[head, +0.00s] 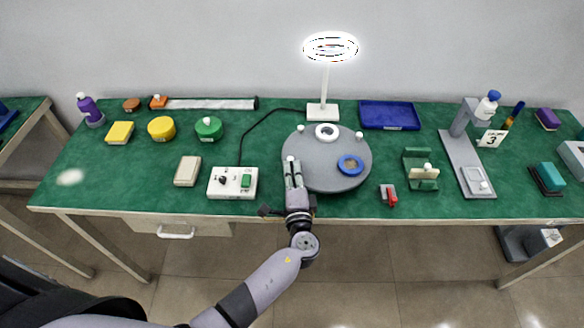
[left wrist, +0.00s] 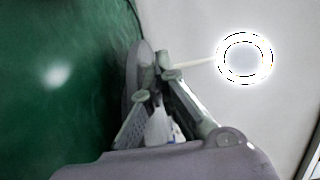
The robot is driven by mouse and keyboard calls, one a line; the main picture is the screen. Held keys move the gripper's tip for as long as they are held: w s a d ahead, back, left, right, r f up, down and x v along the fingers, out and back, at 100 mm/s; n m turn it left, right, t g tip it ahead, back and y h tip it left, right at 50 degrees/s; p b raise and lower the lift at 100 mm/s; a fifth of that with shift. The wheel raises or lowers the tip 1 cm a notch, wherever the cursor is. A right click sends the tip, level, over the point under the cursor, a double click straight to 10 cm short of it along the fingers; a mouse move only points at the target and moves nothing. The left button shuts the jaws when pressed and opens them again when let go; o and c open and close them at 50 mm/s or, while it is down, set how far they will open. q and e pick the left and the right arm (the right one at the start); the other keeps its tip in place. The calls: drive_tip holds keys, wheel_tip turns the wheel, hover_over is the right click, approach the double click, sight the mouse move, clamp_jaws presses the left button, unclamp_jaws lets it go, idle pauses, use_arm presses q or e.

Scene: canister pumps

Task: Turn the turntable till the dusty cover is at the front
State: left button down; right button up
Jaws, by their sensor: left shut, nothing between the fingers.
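The grey round turntable (head: 318,178) stands near the middle of the green table. A white ring-shaped cover (head: 327,132) lies at its back and a blue ring-shaped cover (head: 350,165) at its front right. I cannot tell from the picture which is dusty. White knobs (head: 359,135) stand near the rim. In the left wrist view the fingers (left wrist: 156,72) are beside the turntable's edge (left wrist: 138,68). My right gripper is out of view.
A red-handled item (head: 390,195) and a green stand (head: 421,170) are close on the right.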

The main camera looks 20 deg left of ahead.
use_arm(q)
drive_tip(key=shift+a, duration=0.1)
idle(0.4)
drive_tip(key=shift+w+a+m+t+h, duration=0.2)
drive_tip(key=shift+a+m+t+h, duration=0.15)
drive_tip(key=shift+h, duration=0.25)
drive_tip(key=shift+w+m+h+b, duration=0.15)
drive_tip(key=shift+m+h+b, duration=0.1)
drive_tip(key=shift+h+b, duration=0.1)
drive_tip(key=shift+w+a+m+t+h+b, duration=0.3)
drive_tip(key=shift+a+m+h+b, duration=0.2)
drive_tip(key=shift+h, duration=0.25)
drive_tip(key=shift+w+a+m+h+b, duration=0.5)
drive_tip(key=shift+w+m+h, duration=0.1)
drive_tip(key=shift+h, duration=0.3)
drive_tip(key=shift+w+a+m+h+b, duration=0.4)
drive_tip(key=shift+w+m+h+b, duration=0.15)
drive_tip(key=shift+h, duration=0.35)
drive_tip(key=shift+w+a+b, duration=0.35)
drive_tip(key=shift+w+b, duration=0.2)
drive_tip(key=shift+w, duration=0.3)
drive_tip(key=shift+w+a+b, duration=0.3)
drive_tip(key=shift+w+b, duration=0.2)
drive_tip(key=shift+w, duration=0.3)
drive_tip(key=shift+w+a+b, duration=0.25)
drive_tip(key=shift+w+b, duration=0.35)
drive_tip(key=shift+w, duration=0.85)
